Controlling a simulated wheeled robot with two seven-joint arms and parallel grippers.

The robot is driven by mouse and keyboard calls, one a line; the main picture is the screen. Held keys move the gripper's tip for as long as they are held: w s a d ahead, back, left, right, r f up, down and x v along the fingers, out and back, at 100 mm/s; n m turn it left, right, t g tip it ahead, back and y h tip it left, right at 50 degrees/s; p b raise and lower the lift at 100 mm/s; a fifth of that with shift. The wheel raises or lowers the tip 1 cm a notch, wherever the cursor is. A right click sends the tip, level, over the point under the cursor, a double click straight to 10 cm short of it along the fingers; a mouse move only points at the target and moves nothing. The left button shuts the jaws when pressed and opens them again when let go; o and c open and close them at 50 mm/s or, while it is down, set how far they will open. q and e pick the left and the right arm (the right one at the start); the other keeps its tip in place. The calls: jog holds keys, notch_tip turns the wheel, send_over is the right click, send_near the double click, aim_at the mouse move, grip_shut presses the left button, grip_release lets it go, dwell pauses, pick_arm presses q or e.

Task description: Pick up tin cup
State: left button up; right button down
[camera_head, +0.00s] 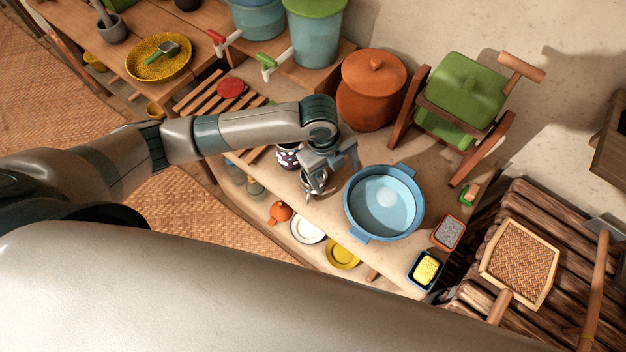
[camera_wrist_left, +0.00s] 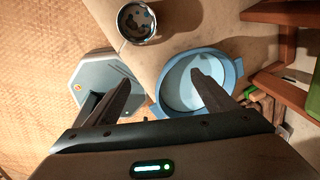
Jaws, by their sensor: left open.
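A dark cup with white spots (camera_head: 289,156) stands on the shelf beside my left gripper, partly hidden by my arm. In the left wrist view, a round cup with a bright metal rim and a spotted inside (camera_wrist_left: 136,23) stands near the shelf edge, beyond the fingertips. I cannot tell for sure that these are the same cup. My left gripper (camera_head: 332,177) is open above the shelf, between the spotted cup and the blue basin. Its fingers (camera_wrist_left: 160,80) are apart with nothing between them. Something shiny shows under the gripper, too covered to name.
The blue basin (camera_head: 384,203) stands just right of the gripper. An orange lidded pot (camera_head: 370,88) and a green chair-like piece (camera_head: 463,92) stand behind. A white plate (camera_head: 308,229) and a yellow plate (camera_head: 343,254) lie lower down. A yellow sponge (camera_head: 426,269) sits in a tray.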

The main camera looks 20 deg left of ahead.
pick_arm(q)
jog(key=w+a+r+m+y, duration=0.1)
jog(key=w+a+r+m, duration=0.1)
jog(key=a, duration=0.4)
jog(key=shift+w+m+y, duration=0.2)
jog(key=shift+m+y, duration=0.2)
jog(key=shift+m, duration=0.2)
jog(key=shift+a+f, duration=0.1)
jog(key=shift+f, duration=0.1)
notch_tip(320, 180, down, 12)
jog(key=b, duration=1.2)
jog(key=shift+w+r, duration=0.1)
jog(key=shift+r, duration=0.15)
jog(key=shift+f, duration=0.2)
jog(key=shift+b, duration=0.3)
